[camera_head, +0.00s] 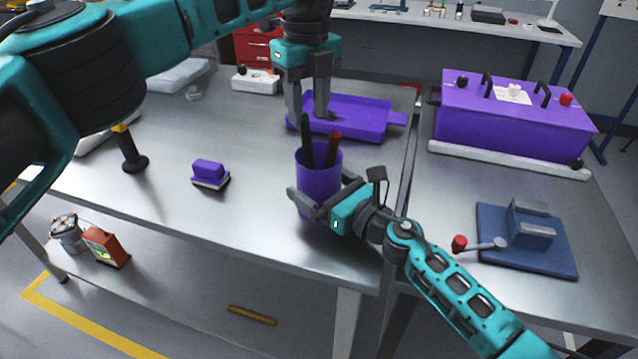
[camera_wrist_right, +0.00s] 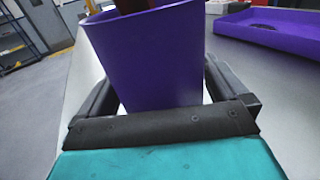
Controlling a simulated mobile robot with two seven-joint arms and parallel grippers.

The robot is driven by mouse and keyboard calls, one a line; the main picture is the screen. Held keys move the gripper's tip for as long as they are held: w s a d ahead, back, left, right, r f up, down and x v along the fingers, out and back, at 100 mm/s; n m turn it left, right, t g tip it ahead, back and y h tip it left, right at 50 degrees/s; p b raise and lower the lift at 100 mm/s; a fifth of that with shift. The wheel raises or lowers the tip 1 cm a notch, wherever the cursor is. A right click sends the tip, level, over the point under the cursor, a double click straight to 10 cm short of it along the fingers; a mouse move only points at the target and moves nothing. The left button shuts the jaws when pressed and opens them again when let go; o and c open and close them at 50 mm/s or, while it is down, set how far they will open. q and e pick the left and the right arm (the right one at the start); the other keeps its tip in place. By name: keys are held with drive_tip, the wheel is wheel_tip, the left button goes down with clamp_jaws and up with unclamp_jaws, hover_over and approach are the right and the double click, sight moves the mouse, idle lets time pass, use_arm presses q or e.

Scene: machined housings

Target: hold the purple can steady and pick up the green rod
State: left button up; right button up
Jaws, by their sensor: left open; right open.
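The purple can (camera_head: 319,186) stands upright near the front edge of the metal table. A dark green rod (camera_head: 306,138) and a red rod (camera_head: 333,148) stick up out of it, side by side. My left gripper (camera_head: 307,116) points down from above, open and empty, its fingertips by the top of the green rod. My right gripper (camera_head: 318,184) is open low around the can, one finger on each side. In the right wrist view the can (camera_wrist_right: 152,60) stands between both fingers; light gaps show near its base. The rods' lower ends are hidden inside the can.
A purple tray (camera_head: 398,118) lies just behind the can. A purple brush-like block (camera_head: 209,171) and a black stand (camera_head: 132,155) are to the left. A purple box (camera_head: 515,120) and a blue vise plate (camera_head: 500,255) are on the right table.

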drive_tip(key=shift+c, duration=0.4)
drive_tip(key=c, duration=0.7)
drive_tip(key=shift+c, duration=0.2)
use_arm(q)
drive_tip(key=shift+o, duration=0.6)
